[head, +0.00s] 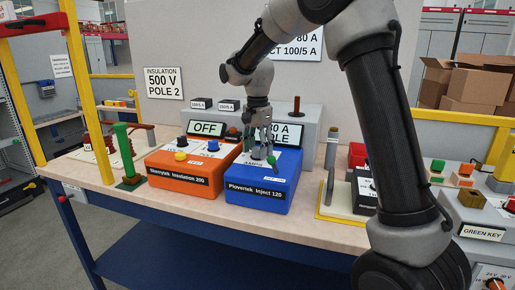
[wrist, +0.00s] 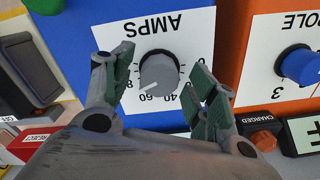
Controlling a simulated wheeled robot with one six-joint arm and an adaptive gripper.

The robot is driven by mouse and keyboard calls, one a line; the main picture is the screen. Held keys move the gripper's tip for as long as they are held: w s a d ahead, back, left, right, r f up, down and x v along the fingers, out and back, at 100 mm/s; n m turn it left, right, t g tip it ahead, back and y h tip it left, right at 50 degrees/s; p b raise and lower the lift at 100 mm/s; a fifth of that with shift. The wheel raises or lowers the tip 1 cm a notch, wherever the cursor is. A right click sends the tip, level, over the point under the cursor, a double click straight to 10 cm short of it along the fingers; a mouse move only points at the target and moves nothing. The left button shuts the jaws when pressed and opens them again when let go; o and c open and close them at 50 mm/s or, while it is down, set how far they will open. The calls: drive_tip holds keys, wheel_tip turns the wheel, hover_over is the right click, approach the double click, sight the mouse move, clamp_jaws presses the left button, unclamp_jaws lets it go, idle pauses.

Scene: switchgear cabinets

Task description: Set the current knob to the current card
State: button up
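The grey current knob (wrist: 158,72) sits on the AMPS dial of the blue Plovertek Inject 120 box (head: 262,192). Its white mark points to the lower left in the wrist view, around 60 to 80; I cannot read it exactly. My gripper (wrist: 160,86) is open, with one finger on each side of the knob and visible gaps. It also shows above the blue box in the head view (head: 261,160). The dial's 20 label is hidden.
A green-handled post (head: 124,155) stands further left on the bench.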

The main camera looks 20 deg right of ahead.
sight(257, 148)
wheel_tip(257, 148, up, 12)
idle(0.6)
